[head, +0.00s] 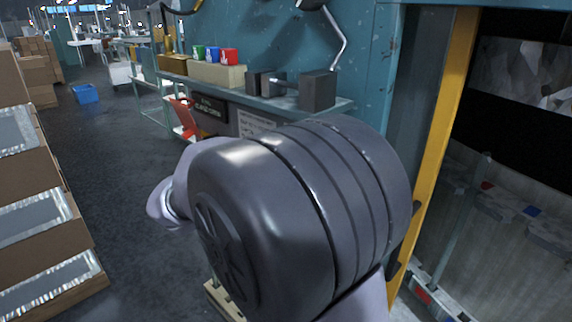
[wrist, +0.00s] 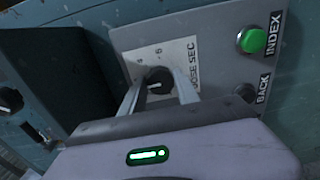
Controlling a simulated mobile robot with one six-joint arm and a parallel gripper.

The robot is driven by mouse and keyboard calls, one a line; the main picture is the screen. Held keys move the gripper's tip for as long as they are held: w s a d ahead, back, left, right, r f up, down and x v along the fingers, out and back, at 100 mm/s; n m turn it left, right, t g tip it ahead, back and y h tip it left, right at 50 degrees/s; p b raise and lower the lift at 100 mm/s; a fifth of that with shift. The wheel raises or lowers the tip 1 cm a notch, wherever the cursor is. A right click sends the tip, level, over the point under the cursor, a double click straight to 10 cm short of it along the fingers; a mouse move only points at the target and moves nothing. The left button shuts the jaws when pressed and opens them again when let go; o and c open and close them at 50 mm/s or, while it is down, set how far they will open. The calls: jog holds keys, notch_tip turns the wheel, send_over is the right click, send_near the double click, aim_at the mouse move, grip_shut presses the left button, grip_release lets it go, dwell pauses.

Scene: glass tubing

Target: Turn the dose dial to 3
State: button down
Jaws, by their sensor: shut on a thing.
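The dose dial (wrist: 154,77) is a dark round knob on a white scale plate (wrist: 185,50) marked "DOSE SEC" in the wrist view. My gripper (wrist: 159,88) has its two pale fingers on either side of the knob, shut on it. A short light mark shows on the knob's face. Few of the scale's figures are legible, and I cannot tell which number the knob points to. In the head view my own arm hides the gripper and the dial.
A green INDEX button (wrist: 253,40) and a dark BACK button (wrist: 245,92) sit right of the dial. Another black knob (wrist: 10,100) is at the far left. In the head view, a shelf (head: 290,105) holds small coloured boxes (head: 214,54) and dark blocks (head: 318,90).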

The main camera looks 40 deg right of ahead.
dwell(0.4)
jog(key=c, duration=0.9)
grip_release()
jog(key=shift+a, duration=0.15)
jog(key=s+a+p, duration=0.1)
jog(key=a+p, duration=0.2)
jog(key=a, duration=1.4)
jog(key=shift+s+r, duration=0.2)
